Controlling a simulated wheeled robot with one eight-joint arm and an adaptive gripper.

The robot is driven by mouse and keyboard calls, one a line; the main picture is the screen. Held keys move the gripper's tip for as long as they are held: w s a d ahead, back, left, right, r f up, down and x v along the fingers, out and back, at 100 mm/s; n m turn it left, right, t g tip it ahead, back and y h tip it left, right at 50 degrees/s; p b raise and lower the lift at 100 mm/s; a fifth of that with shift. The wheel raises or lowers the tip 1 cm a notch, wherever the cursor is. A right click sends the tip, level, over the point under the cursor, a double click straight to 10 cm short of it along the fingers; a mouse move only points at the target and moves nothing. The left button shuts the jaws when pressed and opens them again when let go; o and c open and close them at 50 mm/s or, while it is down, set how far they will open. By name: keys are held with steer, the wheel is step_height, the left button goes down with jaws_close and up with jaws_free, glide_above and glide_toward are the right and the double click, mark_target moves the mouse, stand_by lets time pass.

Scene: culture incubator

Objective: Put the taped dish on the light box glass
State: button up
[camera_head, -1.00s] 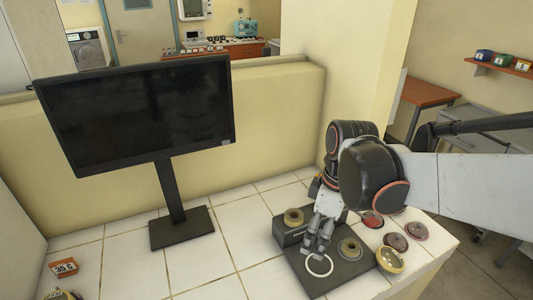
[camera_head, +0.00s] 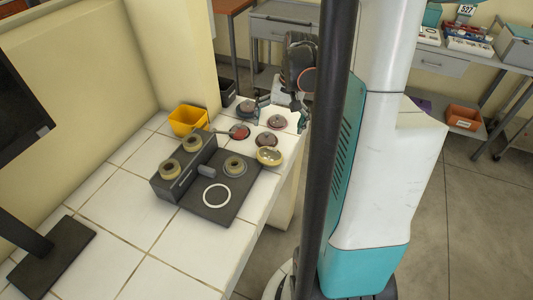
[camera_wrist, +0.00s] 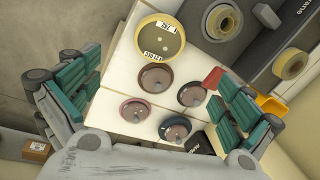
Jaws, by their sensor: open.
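The taped dish (camera_head: 269,156), with a yellow band around its rim, sits by the right edge of the dark plate. My gripper (camera_head: 281,108) is at the far end of the counter in the head view, beyond the taped dish and partly hidden by my arm. In the wrist view my gripper (camera_wrist: 160,72) is open, with nothing between its teal-padded fingers; several dishes lie below it. I cannot clearly identify the light box glass in either view.
Several reddish lidded dishes (camera_wrist: 191,94) lie beside the taped dish. The dark plate (camera_head: 233,205) carries a white ring and a tape roll (camera_head: 235,165). More rolls stand on the raised block. A yellow tub (camera_head: 188,120) is behind.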

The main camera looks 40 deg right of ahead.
steer(key=b, duration=0.3)
glide_above(270, 155)
steer(key=d, duration=0.1)
steer(key=f, duration=0.8)
steer(key=shift+s+d, duration=0.15)
steer(key=shift+s, duration=0.1)
steer(key=shift+w+a+f+b, duration=0.15)
steer(key=shift+f+b, duration=0.25)
steer(key=shift+f, duration=0.55)
steer(key=shift+w+a+f+b, duration=0.15)
steer(key=shift+f+b, duration=0.25)
steer(key=shift+f, duration=0.5)
steer(key=shift+a+f+b, duration=0.25)
steer(key=shift+f+b, duration=0.15)
steer(key=shift+f, duration=0.55)
steer(key=shift+r, duration=0.1)
steer(key=shift+c, duration=0.3)
steer(key=c, duration=1.3)
steer(key=shift+o, duration=0.2)
